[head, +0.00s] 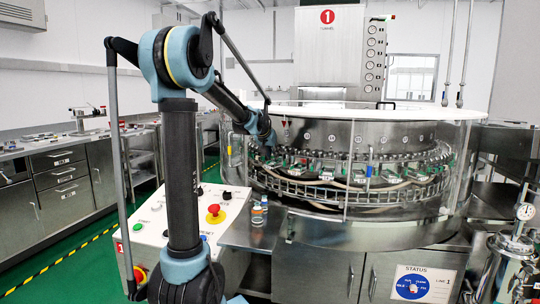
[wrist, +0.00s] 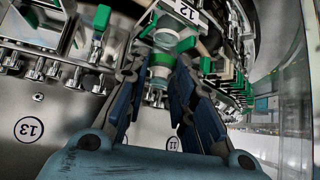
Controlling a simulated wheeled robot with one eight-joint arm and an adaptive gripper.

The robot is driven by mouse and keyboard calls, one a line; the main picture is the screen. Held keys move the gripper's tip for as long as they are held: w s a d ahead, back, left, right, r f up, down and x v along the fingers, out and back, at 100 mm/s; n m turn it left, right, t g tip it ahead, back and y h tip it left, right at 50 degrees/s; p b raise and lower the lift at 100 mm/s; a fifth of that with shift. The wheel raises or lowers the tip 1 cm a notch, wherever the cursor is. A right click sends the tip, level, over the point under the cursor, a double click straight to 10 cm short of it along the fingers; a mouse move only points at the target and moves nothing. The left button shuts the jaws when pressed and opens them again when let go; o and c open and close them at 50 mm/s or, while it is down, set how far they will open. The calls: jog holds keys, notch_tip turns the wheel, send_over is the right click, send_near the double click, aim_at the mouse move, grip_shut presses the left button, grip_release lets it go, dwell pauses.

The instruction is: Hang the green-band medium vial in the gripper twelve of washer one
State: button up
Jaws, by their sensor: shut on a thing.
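Washer one (head: 335,235) is the large round steel machine in the head view, with a red number 1 sign (head: 327,16) above it. My gripper (wrist: 162,68) reaches in at the left of its ring; in the head view it is too small to read. In the wrist view its blue fingers are shut on the green-band medium vial (wrist: 161,60), which shows a green band and clear glass between the fingertips. The number 12 plate (wrist: 187,12) is just beyond the vial, with green clamp parts beside it. I cannot tell whether the vial touches gripper twelve.
Plates 13 (wrist: 28,128) and 11 (wrist: 172,143) flank the spot. Metal nozzles and green clamps crowd the ring. A clear guard (wrist: 290,90) stands at the right. A control panel with a red button (head: 214,213) and a small vial (head: 258,213) sit below my arm.

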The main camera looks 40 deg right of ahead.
jog(key=shift+f, duration=0.2)
jog(key=o, duration=0.8)
jog(key=shift+o, duration=0.2)
